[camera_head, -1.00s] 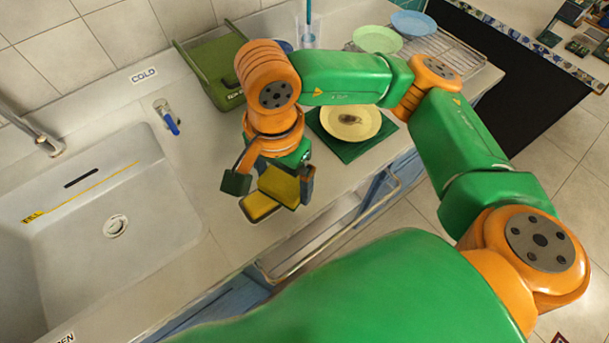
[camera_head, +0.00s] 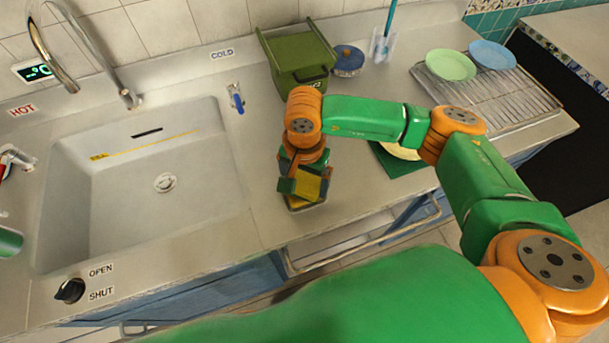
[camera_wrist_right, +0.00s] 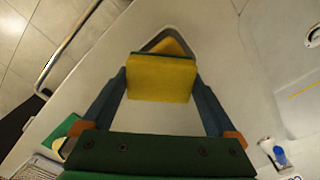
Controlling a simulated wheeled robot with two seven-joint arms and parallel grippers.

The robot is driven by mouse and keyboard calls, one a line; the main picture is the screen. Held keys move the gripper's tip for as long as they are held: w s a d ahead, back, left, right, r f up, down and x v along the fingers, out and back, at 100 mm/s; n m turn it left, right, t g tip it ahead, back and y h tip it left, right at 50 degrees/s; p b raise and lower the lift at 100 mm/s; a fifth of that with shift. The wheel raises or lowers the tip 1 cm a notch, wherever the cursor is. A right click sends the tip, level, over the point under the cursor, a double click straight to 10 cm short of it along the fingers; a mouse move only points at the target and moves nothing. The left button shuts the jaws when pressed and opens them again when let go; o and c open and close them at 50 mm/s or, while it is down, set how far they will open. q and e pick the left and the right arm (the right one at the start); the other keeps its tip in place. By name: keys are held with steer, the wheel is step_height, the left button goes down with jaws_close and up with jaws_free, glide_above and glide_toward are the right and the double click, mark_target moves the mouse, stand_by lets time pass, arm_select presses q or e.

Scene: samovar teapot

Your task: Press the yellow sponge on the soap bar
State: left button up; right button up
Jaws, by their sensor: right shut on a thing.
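My right gripper (camera_head: 304,186) is shut on the yellow sponge (camera_head: 308,187), just right of the sink. In the right wrist view the sponge (camera_wrist_right: 162,78) is a yellow block with a dark green layer along its far edge, held between the two fingers (camera_wrist_right: 160,88). The soap bar (camera_wrist_right: 166,45) is orange-yellow and lies in a pale dish beyond the sponge, which hides part of it. In the head view the gripper and sponge are right over the dish (camera_head: 303,207). I cannot tell whether sponge and soap touch.
The sink (camera_head: 150,215) is left of the gripper. A yellow plate (camera_head: 398,152) on a green mat (camera_head: 400,172) lies to the right. The rack (camera_head: 520,95) holds two plates.

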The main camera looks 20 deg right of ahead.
steer(key=shift+f+b, duration=0.5)
steer(key=shift+b, duration=0.1)
stand_by(1.0)
steer(key=shift+s+b, duration=0.1)
steer(key=shift+b, duration=0.25)
stand_by(1.2)
steer(key=shift+r+p, duration=1.95)
steer(key=shift+r, duration=1.6)
